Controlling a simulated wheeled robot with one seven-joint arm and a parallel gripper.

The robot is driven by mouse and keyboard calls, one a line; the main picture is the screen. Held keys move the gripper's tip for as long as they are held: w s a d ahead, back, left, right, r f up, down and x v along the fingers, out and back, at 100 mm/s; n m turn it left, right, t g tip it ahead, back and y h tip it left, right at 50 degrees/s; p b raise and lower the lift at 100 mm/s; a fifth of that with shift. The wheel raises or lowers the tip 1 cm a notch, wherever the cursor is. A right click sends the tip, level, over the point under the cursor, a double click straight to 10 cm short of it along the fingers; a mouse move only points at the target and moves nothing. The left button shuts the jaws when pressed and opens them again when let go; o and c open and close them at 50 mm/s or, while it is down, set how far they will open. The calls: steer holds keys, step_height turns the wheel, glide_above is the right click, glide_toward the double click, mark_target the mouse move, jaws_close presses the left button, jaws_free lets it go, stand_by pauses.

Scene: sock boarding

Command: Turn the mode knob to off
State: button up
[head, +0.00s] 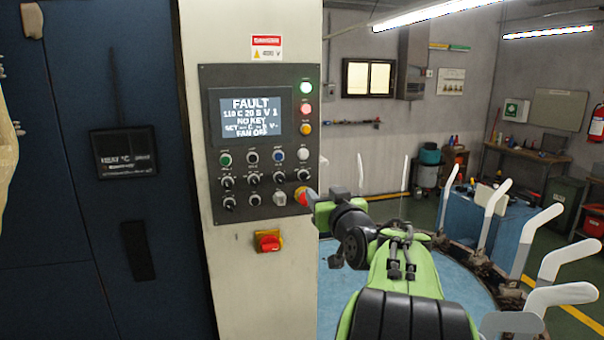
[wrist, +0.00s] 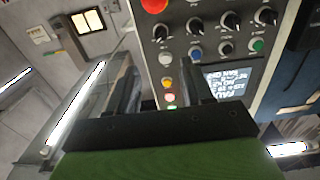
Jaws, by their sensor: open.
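The control panel (head: 258,145) on the pale column carries several black rotary knobs in its lower rows, such as one in the middle row (head: 252,179). Their labels are too small to read, so I cannot tell which is the mode knob. The knobs also show upside down in the wrist view (wrist: 194,26). My gripper (wrist: 157,62) is open and empty, with its two fingers apart in front of the panel's edge. In the head view my gripper (head: 312,200) is at the panel's lower right corner, partly covering the red emergency button (head: 301,195).
The panel's display (head: 249,116) reads FAULT and FAN OFF. A red rotary switch (head: 268,241) sits below the panel. Dark blue cabinet doors (head: 60,220) stand at the left. White sock boards (head: 545,215) stand around the blue round table at the right.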

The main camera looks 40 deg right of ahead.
mark_target(307, 178)
steer(key=p+x, duration=0.3)
steer(key=x, duration=0.8)
steer(key=shift+w+p, duration=0.2)
steer(key=shift+p, duration=0.2)
steer(key=shift+w+f, duration=0.2)
steer(key=shift+w, duration=0.05)
steer(key=shift+s, duration=0.15)
steer(key=c, duration=0.4)
jaws_close()
